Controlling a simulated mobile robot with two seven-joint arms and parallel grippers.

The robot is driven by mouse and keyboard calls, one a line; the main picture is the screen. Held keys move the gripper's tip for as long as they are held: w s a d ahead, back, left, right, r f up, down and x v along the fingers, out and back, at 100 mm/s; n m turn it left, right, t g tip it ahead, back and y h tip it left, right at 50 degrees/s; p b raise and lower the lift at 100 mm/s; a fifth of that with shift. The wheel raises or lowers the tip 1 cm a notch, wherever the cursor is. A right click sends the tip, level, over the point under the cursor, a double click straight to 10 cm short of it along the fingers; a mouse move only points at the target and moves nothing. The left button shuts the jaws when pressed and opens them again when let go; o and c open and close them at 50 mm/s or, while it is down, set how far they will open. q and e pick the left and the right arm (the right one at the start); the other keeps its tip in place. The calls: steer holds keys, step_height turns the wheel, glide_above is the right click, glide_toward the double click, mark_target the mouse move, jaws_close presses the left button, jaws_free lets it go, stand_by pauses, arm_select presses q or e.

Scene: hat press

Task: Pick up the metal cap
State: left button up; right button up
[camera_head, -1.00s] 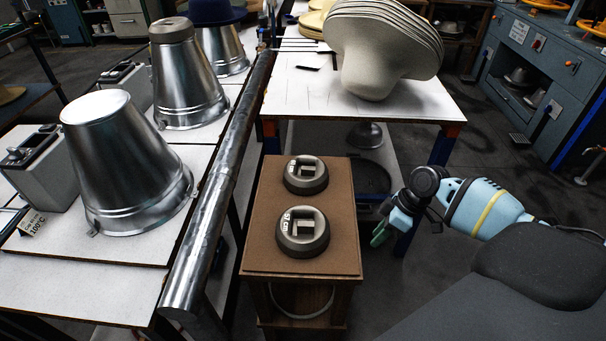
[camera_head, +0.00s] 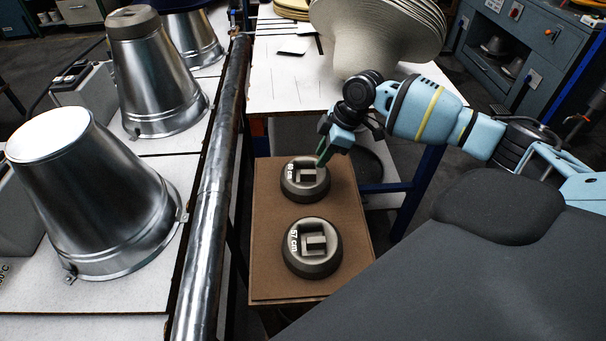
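Two round, dark grey metal caps sit on a brown-topped stand (camera_head: 268,225) in the middle of the head view. Each has a recessed top with a grip bar across it. The near cap (camera_head: 312,266) is marked "57 cm". The far cap (camera_head: 304,194) has a label too small to read surely. My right gripper (camera_head: 324,158) reaches in from the right, pointing down just above the far cap's back right edge. It holds nothing that I can see; its finger gap is hidden by the viewing angle. My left gripper is out of view.
A metal pipe rail (camera_head: 212,200) runs along the stand's left. Beyond it, shiny metal cones (camera_head: 95,205) stand on a white table. Behind the stand, a white table (camera_head: 285,88) bears stacked pale felt hats (camera_head: 360,38), close behind my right wrist.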

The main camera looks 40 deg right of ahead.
mark_target(307, 171)
steer(key=shift+w+a+x, duration=0.15)
steer(key=shift+w+x, duration=0.05)
steer(key=shift+x, duration=1.7)
steer(key=shift+w+a+x, duration=0.15)
steer(key=shift+x, duration=1.7)
steer(key=shift+r, duration=0.15)
jaws_close()
steer(key=shift+w+r, duration=0.1)
steer(key=shift+r, duration=0.1)
